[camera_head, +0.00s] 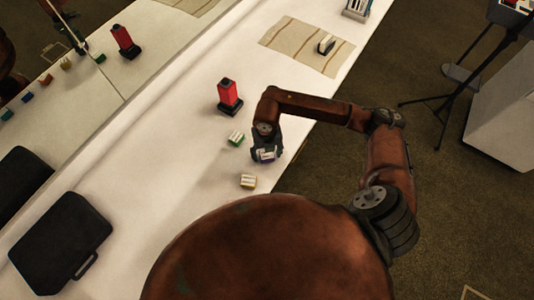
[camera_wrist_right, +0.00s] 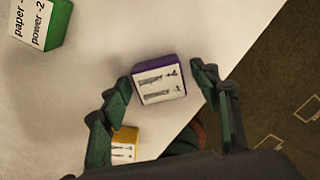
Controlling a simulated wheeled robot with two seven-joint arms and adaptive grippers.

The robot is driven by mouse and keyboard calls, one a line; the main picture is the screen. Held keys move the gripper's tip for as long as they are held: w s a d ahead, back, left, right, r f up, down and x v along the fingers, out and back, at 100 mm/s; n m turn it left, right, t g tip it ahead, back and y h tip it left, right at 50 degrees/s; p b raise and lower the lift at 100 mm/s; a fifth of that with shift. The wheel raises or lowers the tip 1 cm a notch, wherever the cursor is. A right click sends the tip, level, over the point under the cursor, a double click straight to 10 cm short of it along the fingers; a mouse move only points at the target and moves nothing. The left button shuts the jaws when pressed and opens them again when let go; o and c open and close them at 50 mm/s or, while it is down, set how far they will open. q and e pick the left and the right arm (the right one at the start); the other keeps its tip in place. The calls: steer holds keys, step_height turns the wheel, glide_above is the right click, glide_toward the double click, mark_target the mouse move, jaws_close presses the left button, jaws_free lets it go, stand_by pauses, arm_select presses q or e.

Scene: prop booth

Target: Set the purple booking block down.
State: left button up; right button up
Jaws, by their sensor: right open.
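The purple booking block (camera_wrist_right: 160,82) has a white printed face and lies between the two fingers of my right gripper (camera_wrist_right: 161,78) in the right wrist view. The fingers are spread, with a gap showing on each side of the block. In the head view the block (camera_head: 267,155) is partly hidden under my right gripper (camera_head: 266,150), over the white table (camera_head: 190,150) near its right edge. The block appears to rest on the table, though its underside is hidden. My left gripper does not show.
A green block (camera_head: 236,138) and a yellow block (camera_head: 248,181) sit close by. A red lantern-like prop (camera_head: 229,96) stands behind them. A striped cloth (camera_head: 300,45) lies farther up the table, a black case (camera_head: 62,245) at lower left. A mirror-like panel borders the left side.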

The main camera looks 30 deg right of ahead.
step_height(320, 180, up, 12)
steer(key=shift+p, duration=0.35)
